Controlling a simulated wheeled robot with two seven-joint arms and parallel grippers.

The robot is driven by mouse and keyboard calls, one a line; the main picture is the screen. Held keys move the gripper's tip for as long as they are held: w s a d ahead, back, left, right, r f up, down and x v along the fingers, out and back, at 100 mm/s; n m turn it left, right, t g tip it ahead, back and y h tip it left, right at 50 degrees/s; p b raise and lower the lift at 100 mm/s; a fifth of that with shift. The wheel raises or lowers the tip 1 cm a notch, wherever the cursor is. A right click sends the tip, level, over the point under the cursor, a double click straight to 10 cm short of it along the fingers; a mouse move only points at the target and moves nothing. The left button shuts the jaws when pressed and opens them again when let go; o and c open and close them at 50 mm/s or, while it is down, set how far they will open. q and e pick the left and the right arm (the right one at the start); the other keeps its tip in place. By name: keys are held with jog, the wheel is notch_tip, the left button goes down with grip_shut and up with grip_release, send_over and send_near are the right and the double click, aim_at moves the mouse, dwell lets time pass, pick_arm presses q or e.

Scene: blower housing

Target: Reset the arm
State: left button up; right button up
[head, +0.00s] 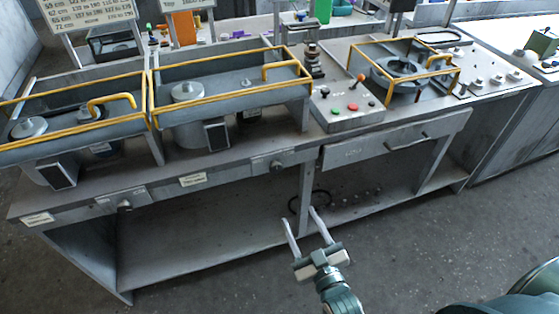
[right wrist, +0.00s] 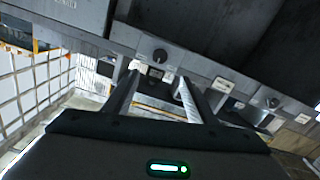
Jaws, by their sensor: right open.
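My right gripper (head: 304,224) is in the lower middle of the head view, in front of the workbench's open lower shelf. Its two fingers are spread apart with nothing between them. In the right wrist view the open fingers (right wrist: 158,95) point toward a grey panel with black knobs, and no object is between them. A teal part of my own body fills the lower right corner of the head view. My left gripper does not show.
The grey workbench (head: 150,200) carries yellow-framed blower housings (head: 232,85), a control box with buttons (head: 345,107) and another yellow-framed unit (head: 405,68). A closed drawer (head: 390,142) is at its right front. Bare floor (head: 430,230) lies in front.

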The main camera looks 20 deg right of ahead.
jog(key=shift+f, duration=0.1)
jog(key=s+a+f+g, duration=0.1)
jog(key=s+f+g, duration=0.25)
jog(key=f, duration=0.85)
jog(key=s+f+g, duration=0.3)
jog(key=s+f, duration=0.2)
jog(key=f, duration=0.7)
jog(key=s+a+f+g, duration=0.1)
jog(key=s+f+g, duration=0.25)
jog(key=f, duration=0.85)
jog(key=s+d+f+g, duration=0.2)
jog(key=s+f, duration=0.3)
jog(key=s, duration=0.4)
jog(key=s+d+f+g, duration=0.2)
jog(key=s+f, duration=0.4)
jog(key=s, duration=0.4)
jog(key=s+d+f+g, duration=0.2)
jog(key=s+f, duration=0.4)
jog(key=s, duration=0.3)
jog(key=shift+s+d+m+g, duration=0.15)
jog(key=shift+d+m+g, duration=0.2)
jog(key=shift+d, duration=0.55)
jog(key=shift+f, duration=0.1)
